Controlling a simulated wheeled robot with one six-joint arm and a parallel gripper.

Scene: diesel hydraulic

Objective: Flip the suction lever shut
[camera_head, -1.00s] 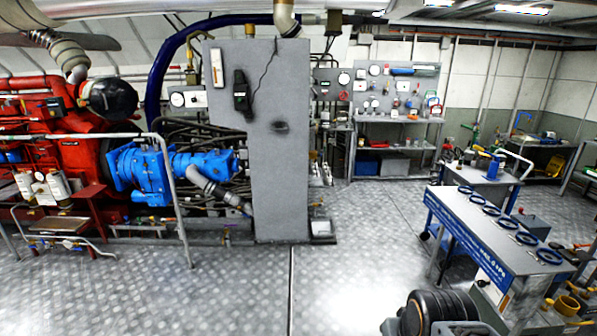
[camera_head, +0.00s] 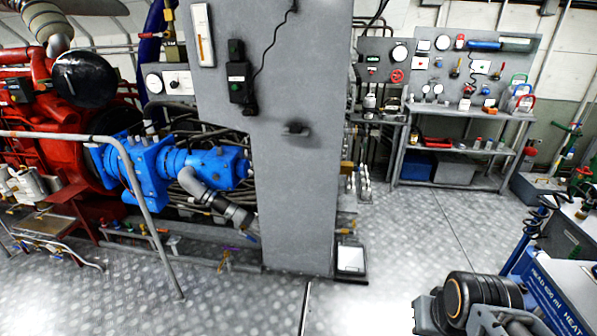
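A blue pump (camera_head: 150,172) is coupled to the red engine (camera_head: 60,150) at the left. A grey pipe (camera_head: 215,203) with a metal end runs down from the pump's right side to low piping near the floor. Small valve handles show there: a purple-blue one (camera_head: 240,249) and a yellow one (camera_head: 224,262). They are too small for me to tell which is the suction lever or how it is set. Part of my arm shows at the bottom right, far from the pump. My gripper is not in view.
A tall grey tank (camera_head: 293,150) stands right of the pump. A bent handrail (camera_head: 150,215) stands in front of the engine and pump. A blue-fronted bench (camera_head: 575,295) is at the right edge. Patterned metal floor (camera_head: 375,265) is clear in the middle.

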